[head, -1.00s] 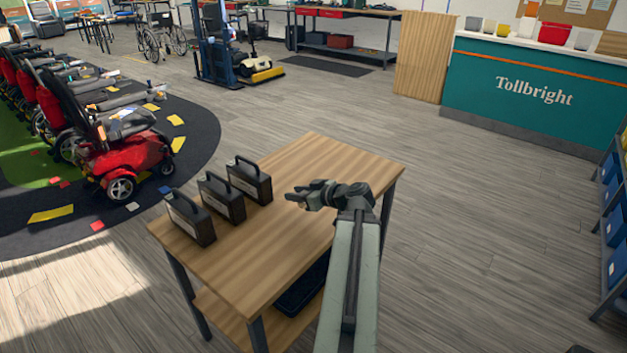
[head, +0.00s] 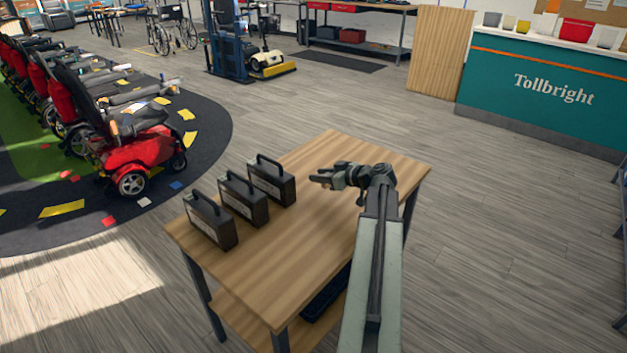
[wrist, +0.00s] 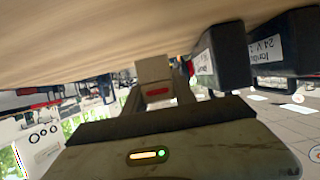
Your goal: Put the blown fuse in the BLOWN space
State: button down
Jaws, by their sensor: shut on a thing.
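My gripper (head: 318,180) is above the wooden table (head: 330,220), to the right of the black battery packs. In the wrist view, the jaws (wrist: 157,92) are shut around a small piece with a red mark. It looks like a fuse, but I cannot read any marking on it. In the head view the piece is too small to make out. No space labelled BLOWN can be seen in either view.
Three black battery packs with handles stand on the table's left side: near (head: 211,220), middle (head: 243,199) and far (head: 271,181). A lower shelf holds a dark tray (head: 325,298). Red scooters (head: 140,155) stand at left. A teal Tollbright counter (head: 550,95) stands behind.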

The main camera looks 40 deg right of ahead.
aim_at(319, 189)
jog(key=shift+w, duration=0.25)
jog(key=shift+w+d, duration=0.2)
jog(key=shift+d, duration=0.15)
jog(key=f+b, duration=0.3)
jog(key=shift+w+d+f, duration=0.1)
jog(key=shift+w+d, duration=0.15)
jog(key=shift+w, duration=0.05)
jog(key=shift+s+f+b, duration=0.1)
jog(key=shift+f+b, duration=0.25)
jog(key=shift+b, duration=0.2)
jog(key=shift+w+a+r, duration=0.15)
jog(key=shift+w+a, duration=0.05)
jog(key=shift+s, duration=0.1)
jog(key=c, duration=1)
grip_release()
